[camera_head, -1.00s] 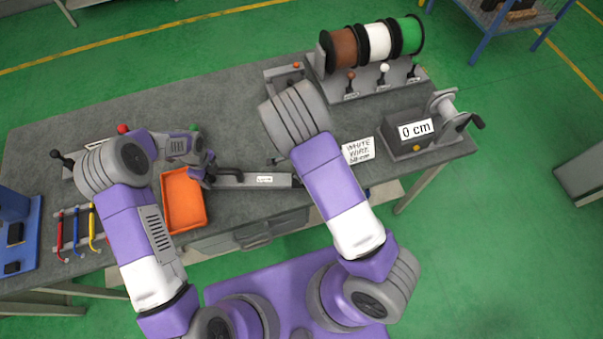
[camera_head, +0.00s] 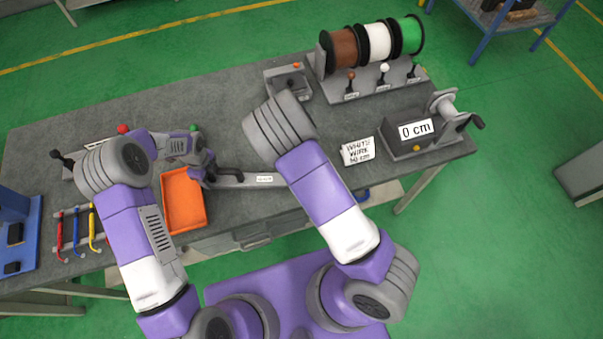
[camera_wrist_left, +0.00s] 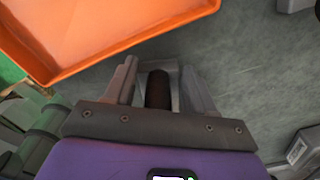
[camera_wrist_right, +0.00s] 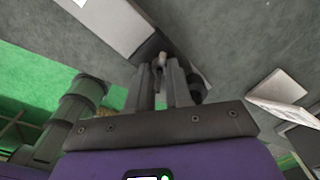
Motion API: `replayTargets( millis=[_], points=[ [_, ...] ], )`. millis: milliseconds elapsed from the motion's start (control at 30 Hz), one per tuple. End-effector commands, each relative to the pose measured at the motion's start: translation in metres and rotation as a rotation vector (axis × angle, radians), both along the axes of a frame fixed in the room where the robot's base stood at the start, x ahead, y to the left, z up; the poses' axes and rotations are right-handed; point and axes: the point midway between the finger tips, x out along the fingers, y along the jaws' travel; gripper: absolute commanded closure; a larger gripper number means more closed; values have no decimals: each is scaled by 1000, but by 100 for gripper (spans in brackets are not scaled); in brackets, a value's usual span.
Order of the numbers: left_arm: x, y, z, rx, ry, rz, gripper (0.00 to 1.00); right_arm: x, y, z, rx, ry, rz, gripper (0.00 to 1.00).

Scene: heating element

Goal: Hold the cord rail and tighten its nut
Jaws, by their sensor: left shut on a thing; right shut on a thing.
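The cord rail (camera_head: 238,181) is a long grey bar with a white label, lying near the table's front edge, right of the orange tray. My left gripper (camera_head: 207,170) is at its left end. In the left wrist view my left gripper (camera_wrist_left: 158,68) is shut on a dark round grip (camera_wrist_left: 158,90) of the rail. In the right wrist view my right gripper (camera_wrist_right: 160,66) is at the rail's dark end block (camera_wrist_right: 150,46), shut on a small part that I take for the nut, mostly hidden between the fingers. My right arm hides the rail's right end in the head view.
The orange tray (camera_head: 184,204) stands close to my left gripper. A white-wire card (camera_head: 358,151) and a winder reading 0 cm (camera_head: 410,139) stand to the right. Wire spools (camera_head: 375,43) are at the back.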

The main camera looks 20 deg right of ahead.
Motion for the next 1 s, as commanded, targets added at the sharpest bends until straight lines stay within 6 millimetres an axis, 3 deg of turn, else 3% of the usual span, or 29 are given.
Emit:
replayTargets(
  millis=[400,1000],
  points=[
    [-4,-6,-1,-6,10,-18,100,4,4,1,7,-10,-301,100],
    [-3,-6,-1,-6,9,-18,100,4,5,2,10,-8,-308,100]
  ],
)
